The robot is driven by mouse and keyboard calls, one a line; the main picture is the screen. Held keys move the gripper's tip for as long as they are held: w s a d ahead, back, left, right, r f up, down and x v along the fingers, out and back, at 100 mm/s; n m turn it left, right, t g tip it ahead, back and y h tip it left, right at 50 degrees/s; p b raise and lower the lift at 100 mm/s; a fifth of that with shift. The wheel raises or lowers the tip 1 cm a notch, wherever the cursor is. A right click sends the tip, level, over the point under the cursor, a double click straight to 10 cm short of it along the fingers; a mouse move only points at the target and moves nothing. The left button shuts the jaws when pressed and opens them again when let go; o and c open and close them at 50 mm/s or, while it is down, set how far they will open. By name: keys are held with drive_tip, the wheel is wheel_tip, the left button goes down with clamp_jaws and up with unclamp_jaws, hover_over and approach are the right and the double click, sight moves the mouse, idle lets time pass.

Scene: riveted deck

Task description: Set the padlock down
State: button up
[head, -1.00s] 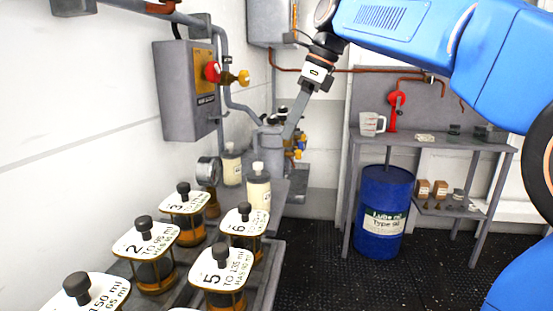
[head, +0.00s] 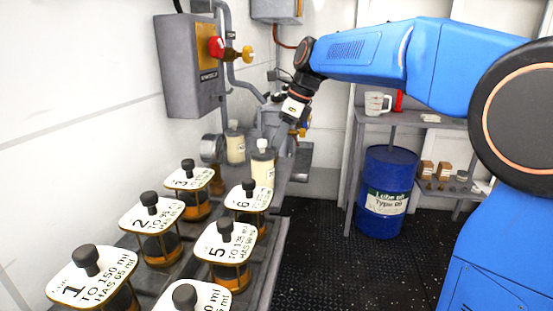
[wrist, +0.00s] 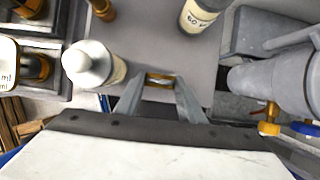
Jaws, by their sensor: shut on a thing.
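The padlock (wrist: 160,79) shows in the wrist view as a small brass-coloured piece between the fingertips. My gripper (wrist: 158,88) is shut on it, over the grey bench top (wrist: 150,35). Most of the padlock is hidden by the fingers, and I cannot tell whether it touches the bench. In the head view my gripper (head: 289,118) points down near the far end of the bench, and I cannot make out the padlock there.
A cream-labelled bottle (wrist: 92,65) stands left of my gripper, another bottle (wrist: 202,14) beyond. Grey pipework (wrist: 275,85) with a yellow handle (wrist: 268,128) is at right. Numbered jars (head: 150,217) fill the near bench. A blue drum (head: 388,180) stands right.

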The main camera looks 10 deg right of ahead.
sight(278, 156)
drive_tip(key=shift+f, duration=1.9)
drive_tip(key=shift+f, duration=0.1)
drive_tip(key=o, duration=1.1)
drive_tip(key=v, duration=1.2)
